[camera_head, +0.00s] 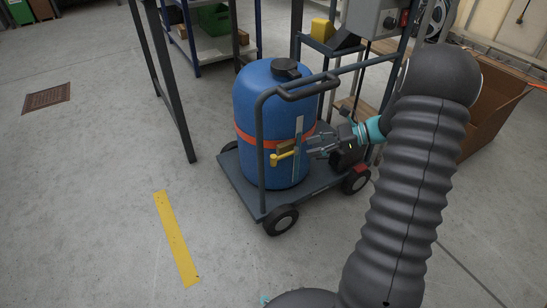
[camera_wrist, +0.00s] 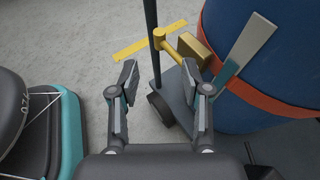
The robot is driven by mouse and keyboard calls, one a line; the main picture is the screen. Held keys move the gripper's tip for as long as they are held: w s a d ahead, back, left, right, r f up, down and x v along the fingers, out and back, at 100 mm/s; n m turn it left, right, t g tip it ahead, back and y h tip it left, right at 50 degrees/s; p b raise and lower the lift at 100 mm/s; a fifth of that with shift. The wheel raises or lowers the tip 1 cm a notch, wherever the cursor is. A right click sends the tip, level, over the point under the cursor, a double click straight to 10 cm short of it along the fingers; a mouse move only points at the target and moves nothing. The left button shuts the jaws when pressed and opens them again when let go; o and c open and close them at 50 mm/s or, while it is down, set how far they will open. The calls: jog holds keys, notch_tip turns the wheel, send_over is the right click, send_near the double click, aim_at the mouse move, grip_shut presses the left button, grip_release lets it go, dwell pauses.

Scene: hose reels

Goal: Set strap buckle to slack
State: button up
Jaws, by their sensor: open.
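A blue barrel (camera_head: 262,105) stands on a dark cart with an orange strap (camera_head: 250,138) around it. The strap also shows in the wrist view (camera_wrist: 270,101). The strap buckle has a brass-coloured block (camera_head: 287,145) and a yellow T-shaped handle (camera_head: 282,157). In the wrist view the handle (camera_wrist: 181,45) sticks out from the block (camera_wrist: 193,50) toward the left. My gripper (camera_head: 312,147) is beside the barrel, to the right of the buckle. In the wrist view its fingers (camera_wrist: 161,80) are apart and empty, with the handle beyond the tips, seemingly not touching.
A grey upright plate (camera_wrist: 250,40) stands at the barrel beside the buckle. The cart's tubular rail (camera_head: 261,155) rises close to the handle. The cart deck (camera_head: 240,183) is on wheels. A cardboard box (camera_head: 490,115) is at right. Floor at left is open.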

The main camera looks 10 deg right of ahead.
aim_at(273, 156)
jog(key=b+x, duration=0.1)
jog(key=x, duration=1.2)
jog(key=shift+a+f+b, duration=0.1)
jog(key=shift+a+b, duration=0.15)
jog(key=shift+b, duration=0.05)
grip_shut()
